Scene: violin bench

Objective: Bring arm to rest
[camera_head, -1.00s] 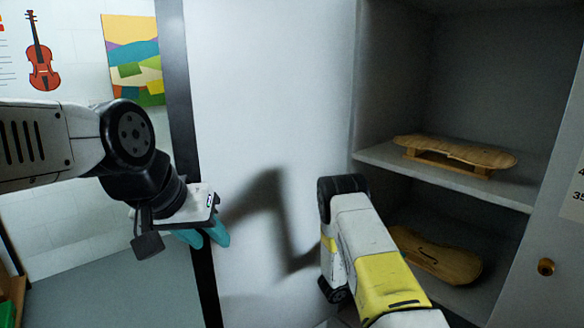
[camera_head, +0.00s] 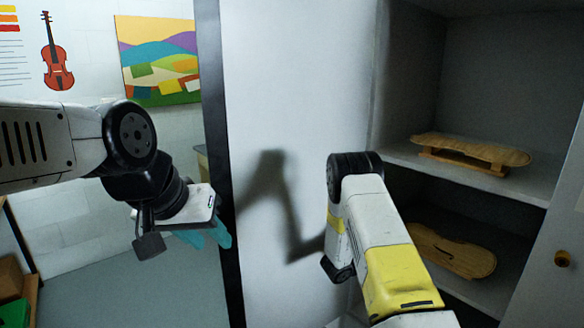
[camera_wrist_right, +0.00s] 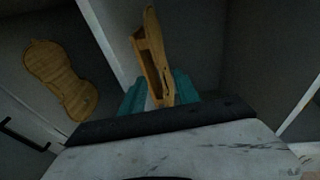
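My left gripper (camera_head: 206,238) hangs at the end of my left arm in the head view. Its teal fingers point down and to the right, with a gap between them and nothing held. My right arm (camera_head: 375,230) is bent in front of the cabinet, and its gripper is hidden in the head view. In the right wrist view the right gripper (camera_wrist_right: 158,93) has its teal fingers apart. A wooden violin plate on a stand (camera_wrist_right: 155,55) shows between and beyond them, apparently not gripped.
The violin plate on its stand (camera_head: 470,150) is on the upper shelf (camera_head: 400,158). Another violin plate (camera_head: 452,250) lies on the lower shelf. A white panel (camera_head: 290,100) with a dark edge stands between the arms. Open floor (camera_head: 130,295) lies at the lower left.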

